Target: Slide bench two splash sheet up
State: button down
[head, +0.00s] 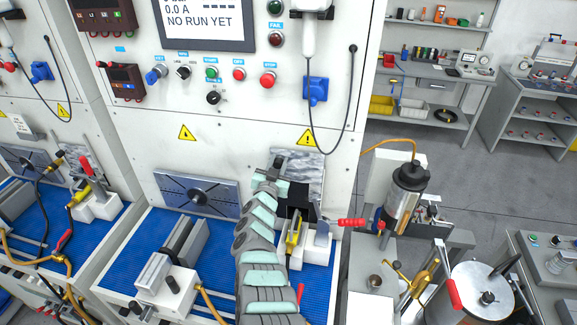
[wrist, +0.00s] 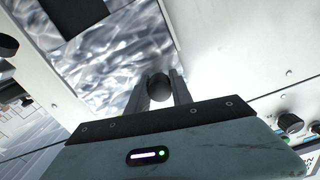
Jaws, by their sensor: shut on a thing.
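The splash sheet, a cloudy grey streaked panel (head: 311,170), stands upright against the white front of the middle bench, partly hidden by my arm. It fills the upper left of the wrist view (wrist: 110,62). A dark round knob (wrist: 159,88) is on the sheet near its lower edge in that view. My gripper (wrist: 161,92) is shut on this knob, with one finger on each side. In the head view my gripper (head: 277,164) is at the sheet's upper left, and its fingertips are hard to make out. A dark square patch (head: 296,197) shows beside my arm.
Below the sheet, a clamp with a red handle (head: 352,222) and a yellow part (head: 293,240) stand on the blue mat (head: 219,245). A grey plate (head: 197,194) is left of my arm.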

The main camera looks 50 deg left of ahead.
jog(key=shift+a+r, duration=0.1)
jog(key=shift+r, duration=0.35)
jog(key=c, duration=1.3)
grip_release()
jog(key=shift+c, duration=0.2)
jog(key=shift+o, duration=1.1)
jog(key=shift+f, duration=0.2)
